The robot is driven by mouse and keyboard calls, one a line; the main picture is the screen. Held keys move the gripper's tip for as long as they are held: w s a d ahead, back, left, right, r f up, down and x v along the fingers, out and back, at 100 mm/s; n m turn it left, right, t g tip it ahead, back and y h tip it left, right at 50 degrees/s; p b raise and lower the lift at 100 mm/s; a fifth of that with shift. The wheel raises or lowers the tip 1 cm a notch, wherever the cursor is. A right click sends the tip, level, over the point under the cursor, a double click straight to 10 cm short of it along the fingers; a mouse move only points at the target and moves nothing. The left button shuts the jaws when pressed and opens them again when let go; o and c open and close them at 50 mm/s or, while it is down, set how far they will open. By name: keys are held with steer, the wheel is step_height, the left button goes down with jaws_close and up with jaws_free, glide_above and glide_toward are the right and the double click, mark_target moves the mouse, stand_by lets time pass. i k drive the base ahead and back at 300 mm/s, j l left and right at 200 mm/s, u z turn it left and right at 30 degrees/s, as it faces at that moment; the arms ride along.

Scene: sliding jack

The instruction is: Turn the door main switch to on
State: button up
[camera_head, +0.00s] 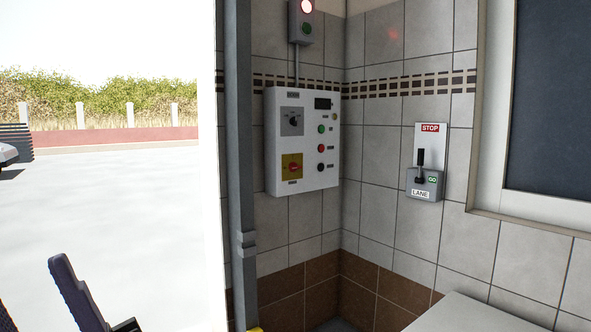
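A white control panel (272,140) is mounted on the tiled wall, right of the grey door post. On its left side are a black rotary knob on a grey plate (291,121) and, below it, a red rotary switch on a yellow plate (292,167). The small labels are too small to read, so I cannot tell which knob is named the door main switch or its setting. A dark blue part of my arm or gripper (78,292) shows at the lower left, well apart from the panel.
A lane lever box (423,175) with a STOP sign hangs right of the panel. A signal box (306,22) with a lit red lamp is above it. A grey vertical post (240,150) stands just left of the panel. A pale surface (480,315) fills the lower right.

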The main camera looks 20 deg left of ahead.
mark_target(293, 167)
steer(key=i+j+u, duration=0.25)
steer(key=i+j, duration=0.75)
steer(key=j, duration=0.15)
steer(key=i+j+u, duration=0.15)
steer(key=i, duration=0.3)
steer(key=i+j+u, duration=0.15)
steer(key=i+j, duration=0.15)
steer(key=i, duration=0.2)
steer(key=i+l+u, duration=0.2)
steer(key=i+l, duration=0.5)
steer(key=i, duration=0.15)
steer(key=i+j, duration=0.3)
steer(key=i, duration=0.15)
